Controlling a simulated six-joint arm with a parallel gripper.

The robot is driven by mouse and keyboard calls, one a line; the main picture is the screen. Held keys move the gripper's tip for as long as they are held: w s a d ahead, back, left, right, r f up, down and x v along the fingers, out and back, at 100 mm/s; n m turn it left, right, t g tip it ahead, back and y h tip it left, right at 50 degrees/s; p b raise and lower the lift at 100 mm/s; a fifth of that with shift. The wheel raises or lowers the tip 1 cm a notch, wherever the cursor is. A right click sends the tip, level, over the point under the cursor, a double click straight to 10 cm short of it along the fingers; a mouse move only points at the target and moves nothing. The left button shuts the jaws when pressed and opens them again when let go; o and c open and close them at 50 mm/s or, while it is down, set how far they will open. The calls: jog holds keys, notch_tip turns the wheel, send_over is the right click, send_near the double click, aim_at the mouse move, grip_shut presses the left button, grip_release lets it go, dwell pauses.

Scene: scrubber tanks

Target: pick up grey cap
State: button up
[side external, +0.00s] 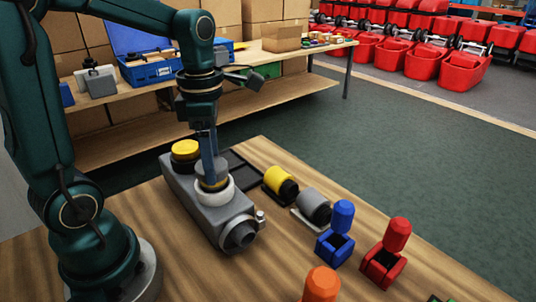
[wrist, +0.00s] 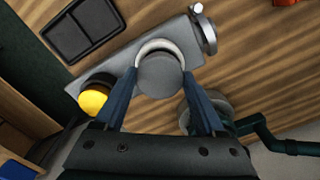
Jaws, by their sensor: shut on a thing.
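A grey cap (wrist: 160,76) sits on the white neck ring (side external: 215,190) of the grey tank (side external: 205,212). My gripper (side external: 211,172) points down from above, and its two blue fingers are closed on opposite sides of this cap, as the wrist view shows. In the side view the fingers partly hide the cap. A second grey cap with a black end (side external: 314,205) lies on its side in a small holder on the table, to the right of the tank.
A yellow cap (side external: 186,149) is on the tank's far end, close to my gripper. A black tray (wrist: 84,27) lies beside the tank.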

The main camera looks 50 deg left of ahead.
jog(key=shift+s+a+r, duration=0.1)
jog(key=shift+a+r, duration=0.05)
jog(key=shift+r, duration=0.5)
jog(key=shift+a+r, duration=0.1)
jog(key=shift+r, duration=0.5)
jog(key=s+a+r, duration=0.6)
jog(key=s+a, duration=0.1)
jog(key=a, duration=0.1)
jog(key=shift+a+r, duration=0.4)
jog(key=shift+r, duration=0.9)
jog(key=shift+r, duration=2.45)
